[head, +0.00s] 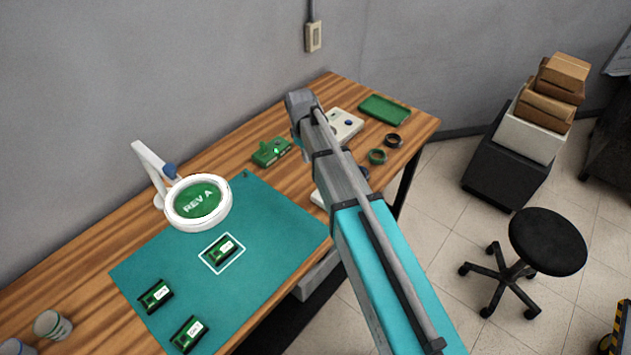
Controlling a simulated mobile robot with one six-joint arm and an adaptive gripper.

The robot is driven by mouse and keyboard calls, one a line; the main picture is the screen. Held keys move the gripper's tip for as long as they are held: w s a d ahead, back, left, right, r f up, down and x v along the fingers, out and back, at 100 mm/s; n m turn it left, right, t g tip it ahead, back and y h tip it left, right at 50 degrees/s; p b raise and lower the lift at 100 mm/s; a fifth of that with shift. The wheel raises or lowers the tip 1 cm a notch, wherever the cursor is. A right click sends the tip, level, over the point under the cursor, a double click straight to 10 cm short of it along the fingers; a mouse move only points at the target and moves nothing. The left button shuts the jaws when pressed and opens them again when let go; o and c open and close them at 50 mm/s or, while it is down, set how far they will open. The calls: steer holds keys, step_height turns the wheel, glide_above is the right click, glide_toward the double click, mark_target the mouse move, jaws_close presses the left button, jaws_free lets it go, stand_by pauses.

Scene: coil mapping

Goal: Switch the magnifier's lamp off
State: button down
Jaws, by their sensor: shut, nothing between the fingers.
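The magnifier (168,222) stands at the left of the bench, with a white ring head, a white jointed arm (150,162) and a blue knob (170,170) near the head. Its lens (203,203) shows enlarged "REV A" lettering on green. The ring looks bright white, but I cannot tell for sure whether the lamp is lit. No separate switch can be made out. My arm reaches from the lower right over the bench, well to the right of the magnifier. My gripper is hidden behind my own arm.
A teal mat (285,225) holds several small green boards, one inside a white outline (222,252). A green device (271,151), a white box (345,124), a green tray (384,110) and coils (377,157) lie farther back. Cups (52,326) stand front left. A stool (547,240) is right.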

steer(key=shift+f, duration=0.1)
steer(key=f+b, duration=1)
steer(key=shift+s+d, duration=0.3)
steer(key=shift+d, duration=0.1)
steer(key=shift+s+d+r+p, duration=0.5)
steer(key=shift+s+d, duration=0.1)
steer(key=shift+d, duration=0.1)
steer(key=shift+s+d+r+p, duration=0.45)
steer(key=shift+s+d, duration=0.1)
steer(key=shift+d, duration=0.15)
steer(key=shift+a, duration=0.25)
steer(key=shift+d, duration=0.15)
steer(key=shift+s, duration=0.1)
